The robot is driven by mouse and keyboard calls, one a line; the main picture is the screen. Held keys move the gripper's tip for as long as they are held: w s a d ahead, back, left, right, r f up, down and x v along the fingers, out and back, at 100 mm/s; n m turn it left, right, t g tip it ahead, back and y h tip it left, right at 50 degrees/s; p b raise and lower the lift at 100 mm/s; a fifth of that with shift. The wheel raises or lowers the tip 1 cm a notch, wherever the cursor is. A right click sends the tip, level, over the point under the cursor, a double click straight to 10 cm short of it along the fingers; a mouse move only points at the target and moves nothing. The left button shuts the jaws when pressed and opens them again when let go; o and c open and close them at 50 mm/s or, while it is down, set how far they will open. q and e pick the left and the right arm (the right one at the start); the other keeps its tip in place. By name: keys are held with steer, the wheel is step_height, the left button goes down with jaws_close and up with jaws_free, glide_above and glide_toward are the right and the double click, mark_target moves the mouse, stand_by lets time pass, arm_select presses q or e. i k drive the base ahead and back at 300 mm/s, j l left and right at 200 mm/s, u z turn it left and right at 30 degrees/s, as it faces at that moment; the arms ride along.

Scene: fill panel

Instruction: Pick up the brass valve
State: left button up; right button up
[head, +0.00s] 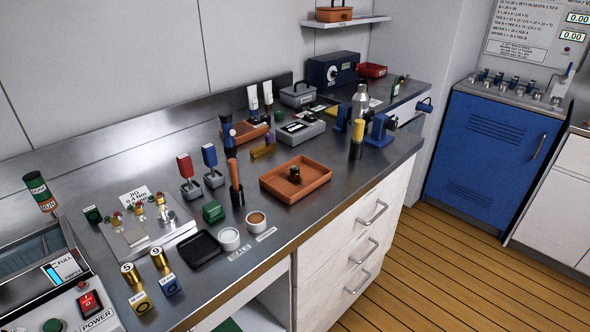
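A small dark, brass-toned piece (295,174) stands in an orange-brown tray (312,186) on the steel counter; it may be the brass valve, but it is too small to tell. Small brass-coloured fittings with red tops (139,208) stand on a metal jig plate (168,238) at the left. Two gold cylinders with number labels, one (131,275) and another (160,261), stand near the counter's front edge. Neither of my grippers is in view.
Around the tray stand a black holder with an orange-brown handle (235,178), red (186,167) and blue (210,156) handled tools, white cups (229,239) and a blue vise (379,130). A control box (85,300) is front left.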

mark_target(294, 170)
steer(key=i+l+u, duration=0.15)
steer(key=l, duration=0.2)
steer(key=i+l+u, duration=0.15)
steer(key=l, duration=0.25)
steer(key=i+l+u, duration=0.15)
steer(key=l, duration=0.25)
steer(key=i+l+u, duration=0.2)
steer(key=l, duration=0.2)
steer(key=k+j, duration=0.05)
steer(key=k, duration=0.05)
